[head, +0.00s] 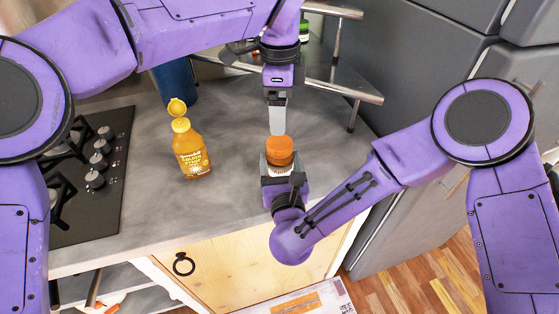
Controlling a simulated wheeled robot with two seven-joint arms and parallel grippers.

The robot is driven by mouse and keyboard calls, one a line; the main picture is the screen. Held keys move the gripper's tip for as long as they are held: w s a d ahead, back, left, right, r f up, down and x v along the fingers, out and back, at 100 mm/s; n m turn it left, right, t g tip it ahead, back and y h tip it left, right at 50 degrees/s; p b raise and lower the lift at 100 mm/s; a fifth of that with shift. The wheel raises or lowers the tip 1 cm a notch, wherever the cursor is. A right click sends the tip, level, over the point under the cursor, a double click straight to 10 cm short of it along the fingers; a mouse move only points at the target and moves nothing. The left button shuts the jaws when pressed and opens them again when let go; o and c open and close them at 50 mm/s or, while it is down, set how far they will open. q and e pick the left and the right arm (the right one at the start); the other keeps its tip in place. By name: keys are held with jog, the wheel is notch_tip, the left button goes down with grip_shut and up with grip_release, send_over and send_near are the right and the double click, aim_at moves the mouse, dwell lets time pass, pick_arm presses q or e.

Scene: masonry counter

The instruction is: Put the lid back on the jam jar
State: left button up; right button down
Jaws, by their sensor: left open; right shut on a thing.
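The jam jar (280,170) stands near the counter's front edge, with a pale label partly hidden by my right gripper. An orange lid (279,145) sits at the top of the jar. I cannot tell whether it is seated fully or level. My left gripper (277,130) points straight down just above the lid, with its jaws open. Whether its fingertips touch the lid is unclear. My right gripper (280,178) comes from the front and is shut on the jar's body.
A yellow sauce bottle (191,150) with its cap flipped open stands left of the jar. A black hob (92,170) is at the far left. A blue container (176,82) and a metal-railed shelf (330,80) stand behind. Grey counter between bottle and jar is clear.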

aim_at(279, 142)
jog(key=shift+f, duration=0.1)
pick_arm(q)
jog(key=shift+f, duration=4.05)
